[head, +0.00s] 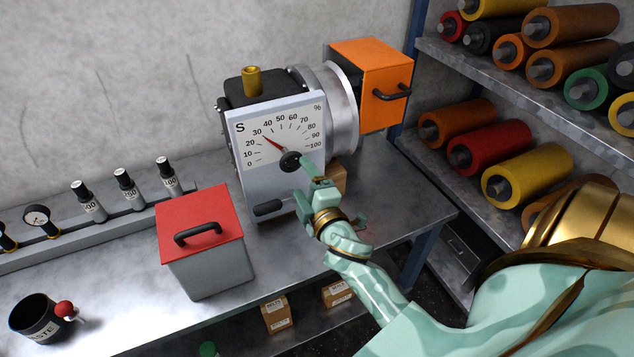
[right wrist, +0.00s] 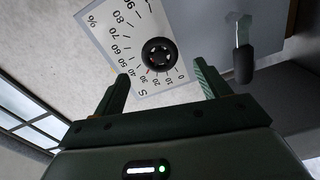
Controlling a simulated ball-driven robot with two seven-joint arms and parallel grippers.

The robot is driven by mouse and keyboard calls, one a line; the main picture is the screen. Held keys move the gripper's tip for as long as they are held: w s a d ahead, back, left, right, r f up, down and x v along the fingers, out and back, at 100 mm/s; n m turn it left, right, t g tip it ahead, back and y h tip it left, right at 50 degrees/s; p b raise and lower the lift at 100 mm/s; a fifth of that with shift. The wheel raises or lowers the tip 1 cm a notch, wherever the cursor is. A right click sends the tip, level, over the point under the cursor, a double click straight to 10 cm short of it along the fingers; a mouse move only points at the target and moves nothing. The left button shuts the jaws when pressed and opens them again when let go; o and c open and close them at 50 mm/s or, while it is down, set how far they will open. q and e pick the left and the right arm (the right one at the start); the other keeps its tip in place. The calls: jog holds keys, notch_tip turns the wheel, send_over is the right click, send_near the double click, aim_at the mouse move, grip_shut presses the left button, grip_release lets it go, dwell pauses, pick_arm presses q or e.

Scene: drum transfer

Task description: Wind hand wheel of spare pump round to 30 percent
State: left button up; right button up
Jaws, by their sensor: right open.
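The spare pump (head: 240,118) stands on the bench with a pale dial plate (head: 285,185) marked S on its front. The dial's red needle (head: 272,143) points at about the 30 mark. The black hand wheel (head: 290,161) sits at the dial's centre; it also shows in the right wrist view (right wrist: 160,54). My right gripper (head: 308,168) is just in front of and to the right of the wheel. In the right wrist view its two fingers (right wrist: 162,85) are apart, with the wheel beyond the gap and nothing between them. My left gripper is out of view.
A black handle (head: 268,208) sticks out low on the plate. A grey box with a red lid (head: 200,215) stands to the left, near a mug (head: 36,318). An orange box (head: 372,85) is behind right. Shelves of rollers (head: 490,145) fill the right.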

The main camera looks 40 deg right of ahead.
jog(key=v, duration=0.7)
dwell(0.3)
jog(key=s+a+f+m+g+y, duration=0.1)
jog(key=s+a+f+m+g, duration=0.15)
jog(key=f, duration=0.85)
jog(key=s+a+f+m+g+y+b, duration=0.1)
jog(key=s+a+f+m+g+y, duration=0.2)
jog(key=f, duration=0.7)
jog(key=s+a+f+m+g, duration=0.15)
jog(key=s+f, duration=0.25)
jog(key=f, duration=0.7)
jog(key=s+f+g, duration=0.3)
jog(key=s+f, duration=0.3)
jog(key=s, duration=0.3)
jog(key=s+d+f+m+g+b, duration=0.1)
jog(key=s+f+g, duration=0.2)
jog(key=s+f, duration=0.3)
jog(key=s+d+f+m+g, duration=0.1)
jog(key=s+f+g, duration=0.2)
jog(key=s+f, duration=0.4)
jog(key=s, duration=0.6)
jog(key=shift+d+g+b, duration=0.25)
jog(key=shift+g+b, duration=0.05)
jog(key=shift+b, duration=0.1)
